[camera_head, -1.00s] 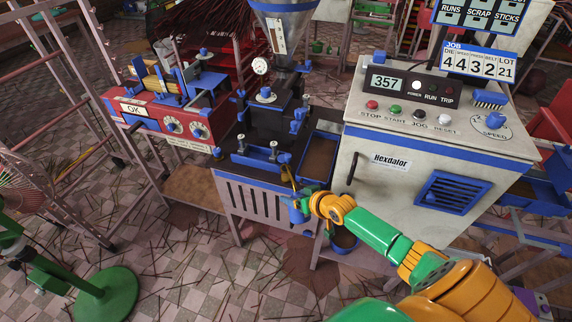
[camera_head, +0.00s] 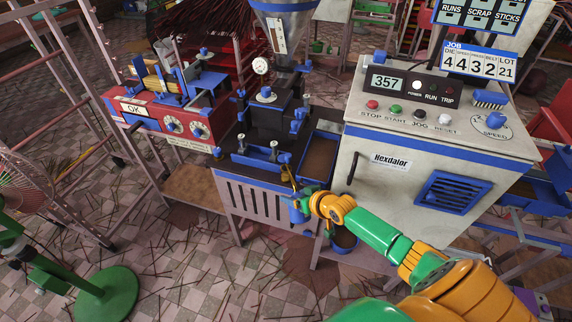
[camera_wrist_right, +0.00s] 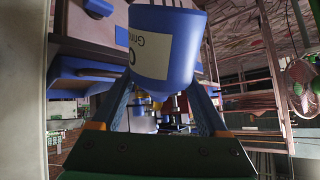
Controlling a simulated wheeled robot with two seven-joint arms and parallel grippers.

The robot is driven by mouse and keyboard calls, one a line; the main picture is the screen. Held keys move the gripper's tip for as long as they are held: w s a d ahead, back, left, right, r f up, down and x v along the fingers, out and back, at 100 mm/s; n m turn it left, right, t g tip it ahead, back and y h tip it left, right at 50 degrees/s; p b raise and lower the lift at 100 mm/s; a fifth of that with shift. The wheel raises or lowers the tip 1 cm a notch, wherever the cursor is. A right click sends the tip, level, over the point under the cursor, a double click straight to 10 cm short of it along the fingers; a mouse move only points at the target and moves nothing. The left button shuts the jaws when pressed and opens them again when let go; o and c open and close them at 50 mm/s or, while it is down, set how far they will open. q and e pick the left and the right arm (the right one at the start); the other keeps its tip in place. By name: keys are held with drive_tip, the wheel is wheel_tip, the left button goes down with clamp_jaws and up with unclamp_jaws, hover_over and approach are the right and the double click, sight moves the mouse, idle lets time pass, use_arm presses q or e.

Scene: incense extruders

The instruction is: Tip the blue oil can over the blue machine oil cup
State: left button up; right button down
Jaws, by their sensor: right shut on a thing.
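The blue oil can (camera_head: 297,212) hangs at the front right corner of the extruder, with a thin yellowish spout (camera_head: 291,180) rising from it. My right gripper (camera_head: 304,197) is shut on the can. In the right wrist view the can (camera_wrist_right: 176,48) fills the top middle between my fingers, its pale label upside down. Its tilt is hard to judge. A small blue-topped fitting (camera_head: 284,157) on the extruder's front edge, close to the spout tip, may be the oil cup; whether they touch cannot be told. My left gripper is out of view.
A blue-rimmed tray (camera_head: 320,155) lies right of the fitting. The grey control cabinet (camera_head: 385,195) stands beside my right forearm. A bucket (camera_head: 344,240) sits below the gripper. A red machine (camera_head: 160,118) stands left; floor is open in front.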

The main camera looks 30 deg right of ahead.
drive_tip(key=shift+r+g+p, duration=0.5)
drive_tip(key=shift+r+p, duration=0.15)
drive_tip(key=shift+p, duration=0.2)
drive_tip(key=shift+f, duration=0.1)
idle(1.0)
drive_tip(key=shift+r+g+p, duration=0.3)
drive_tip(key=shift+r+p, duration=0.15)
drive_tip(key=shift+r, duration=0.05)
drive_tip(key=shift+s, duration=0.1)
idle(0.5)
idle(0.7)
